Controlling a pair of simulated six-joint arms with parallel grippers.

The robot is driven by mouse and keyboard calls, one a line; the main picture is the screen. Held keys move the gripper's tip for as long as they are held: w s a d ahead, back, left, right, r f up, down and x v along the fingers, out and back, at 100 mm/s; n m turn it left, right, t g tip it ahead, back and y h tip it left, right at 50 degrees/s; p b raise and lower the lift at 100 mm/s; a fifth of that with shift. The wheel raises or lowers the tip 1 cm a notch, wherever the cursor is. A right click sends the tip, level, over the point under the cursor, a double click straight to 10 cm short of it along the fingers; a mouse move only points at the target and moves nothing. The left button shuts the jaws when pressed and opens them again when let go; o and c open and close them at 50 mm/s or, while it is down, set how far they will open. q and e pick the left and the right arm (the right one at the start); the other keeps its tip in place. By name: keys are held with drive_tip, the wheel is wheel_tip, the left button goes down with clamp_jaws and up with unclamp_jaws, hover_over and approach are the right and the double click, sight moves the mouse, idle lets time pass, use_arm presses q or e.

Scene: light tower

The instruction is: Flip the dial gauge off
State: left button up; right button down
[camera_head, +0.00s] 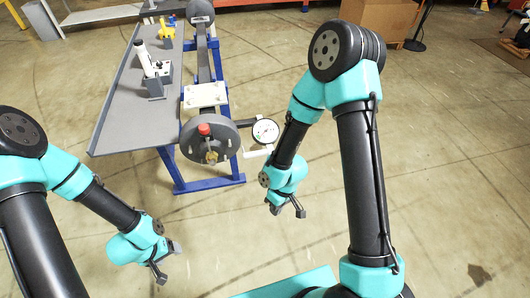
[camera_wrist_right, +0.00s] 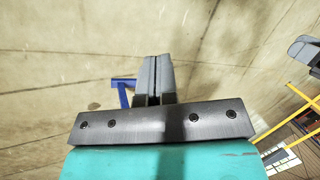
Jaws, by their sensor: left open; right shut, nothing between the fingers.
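The dial gauge (camera_head: 265,131) has a round white face with a dark rim. It is mounted at the right side of a grey round flange (camera_head: 215,150) with a red knob (camera_head: 204,129), in the head view. A white bracket (camera_head: 256,151) sits just below the gauge. My right gripper (camera_head: 290,208) is below and right of the gauge, apart from it, shut and empty. Its closed fingers also show in the right wrist view (camera_wrist_right: 153,78), over bare floor. My left gripper (camera_head: 169,262) is open and empty, low on the left, well away from the gauge.
A grey tray bench (camera_head: 120,105) on blue legs (camera_head: 205,184) extends to the back left. It holds a white microscope-like device (camera_head: 151,72) and a yellow item (camera_head: 166,30). A cardboard box (camera_head: 388,18) stands at the back. The floor between my grippers is clear.

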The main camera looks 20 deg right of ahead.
drive_tip(key=w+a+r+n+t+h, duration=0.1)
drive_tip(key=w+a+r+n+h, duration=0.2)
drive_tip(key=r, duration=0.5)
drive_tip(key=w+a+r+n+t+h, duration=0.1)
drive_tip(key=w+a+r+n+h, duration=0.3)
drive_tip(key=r, duration=0.4)
drive_tip(key=w+a+r+n+t+h, duration=0.1)
drive_tip(key=w+a+r+n+h, duration=0.2)
drive_tip(key=r+n+h, duration=0.3)
drive_tip(key=shift+w+a+r+n, duration=0.2)
drive_tip(key=shift+a+r+n, duration=0.5)
drive_tip(key=shift+a+r, duration=0.2)
drive_tip(key=shift+d+f, duration=0.1)
approach(265, 154)
drive_tip(key=s+d+f, duration=0.2)
drive_tip(key=s, duration=0.1)
drive_tip(key=d, duration=0.4)
drive_tip(key=shift+r, duration=0.1)
